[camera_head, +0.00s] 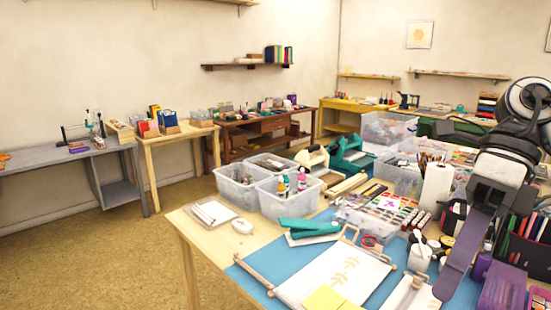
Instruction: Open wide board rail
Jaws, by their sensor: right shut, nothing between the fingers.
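The wide board (312,285) lies on the blue mat at the front of the table, with a white sheet bearing an orange leaf print on it. A wooden rail (254,273) runs along its left end, and a small wooden piece shows at its far corner. I cannot tell whether the rail is raised or down. My right gripper (446,285) comes in from the right, shut and empty, with a long purple finger pointing down. It is to the right of the wide board and apart from it in the picture. My left gripper is not in view.
A narrower board (410,296) lies between the wide board and my right gripper. A white cup (419,258) and a pencil holder (530,245) stand close to the gripper. Clear bins (287,203) and a teal tool (308,226) stand behind the wide board. Bare wood shows at left.

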